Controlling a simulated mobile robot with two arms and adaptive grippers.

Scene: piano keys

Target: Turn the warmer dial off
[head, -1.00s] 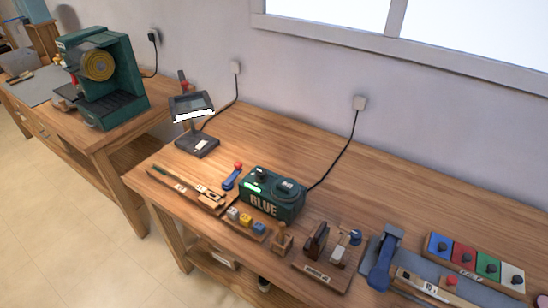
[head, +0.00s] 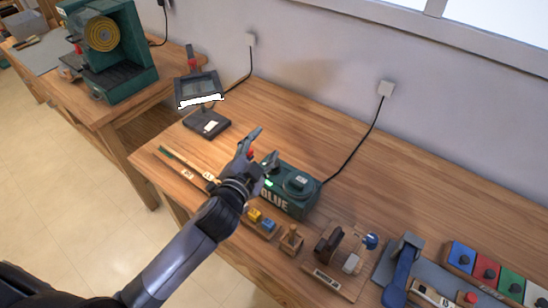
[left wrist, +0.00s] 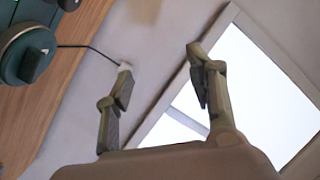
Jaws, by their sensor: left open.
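The warmer (head: 301,204) is a dark green box on the wooden bench with white lettering on its front and a round lid (head: 298,182) on top. A lit green strip (head: 268,183) shows at its left end. The small dial beside the lid is largely hidden by my left gripper. My left gripper (head: 262,147) is open and empty, over or just behind the warmer's left end; contact cannot be told. In the left wrist view the open fingers (left wrist: 160,85) have only wall and window between them, and the warmer's round top (left wrist: 27,52) is at the left edge. My right gripper is not in view.
A black lamp-like stand (head: 206,124) is left of the warmer. Yellow and blue blocks (head: 261,222), a wooden tool rack (head: 338,275) and a blue lever press (head: 400,270) lie in front and right. A cord runs to the wall socket (head: 387,88). The bench behind is clear.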

